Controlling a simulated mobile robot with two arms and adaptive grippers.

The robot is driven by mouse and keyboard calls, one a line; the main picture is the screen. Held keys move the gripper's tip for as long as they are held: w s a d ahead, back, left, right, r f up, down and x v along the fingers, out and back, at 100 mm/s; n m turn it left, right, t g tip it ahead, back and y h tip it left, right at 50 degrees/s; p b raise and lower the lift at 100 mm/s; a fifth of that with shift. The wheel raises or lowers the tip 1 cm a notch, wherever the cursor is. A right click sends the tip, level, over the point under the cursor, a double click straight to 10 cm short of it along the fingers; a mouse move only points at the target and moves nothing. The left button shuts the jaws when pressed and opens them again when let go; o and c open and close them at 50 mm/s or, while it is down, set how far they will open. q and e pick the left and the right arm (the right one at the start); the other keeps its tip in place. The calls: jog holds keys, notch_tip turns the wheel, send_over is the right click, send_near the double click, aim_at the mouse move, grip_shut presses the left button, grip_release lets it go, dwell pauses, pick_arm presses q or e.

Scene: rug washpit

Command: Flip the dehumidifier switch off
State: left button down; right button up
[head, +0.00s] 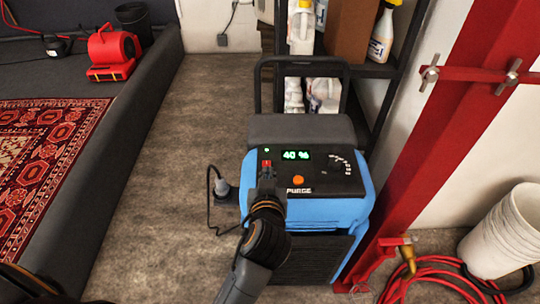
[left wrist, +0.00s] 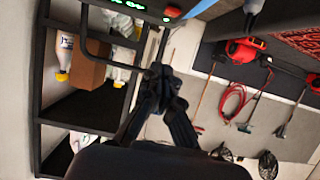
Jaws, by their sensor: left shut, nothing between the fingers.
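The blue dehumidifier (head: 360,200) stands on the floor with a dark sloping top panel. Its display (head: 296,155) is lit green and reads 40 %. A green light (head: 267,150) glows beside the display. Just below that light is a red switch (head: 266,163), partly hidden by my left gripper (head: 267,174). The gripper is shut and empty, its tips at or just short of the switch; contact cannot be told. In the left wrist view the shut fingers (left wrist: 157,75) show below the red switch (left wrist: 173,12) and the panel edge. My right gripper is not in view.
An orange knob (head: 298,180) sits right of my gripper. A grey plug (head: 221,187) with a cable is at the machine's left side. A red post (head: 420,130) and shelf rack (head: 375,70) stand close on the right.

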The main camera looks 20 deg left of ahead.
pick_arm(q)
jog(key=shift+s, duration=0.1)
jog(key=p, duration=0.1)
send_over(268, 164)
jog(key=s+d, duration=0.1)
jog(key=s, duration=0.3)
jog(key=f, duration=0.3)
jog(key=shift+w+f, duration=0.2)
jog(key=shift+f, duration=0.05)
notch_tip(268, 164, down, 3)
jog(key=shift+w+r, duration=0.1)
jog(key=shift+f, duration=0.8)
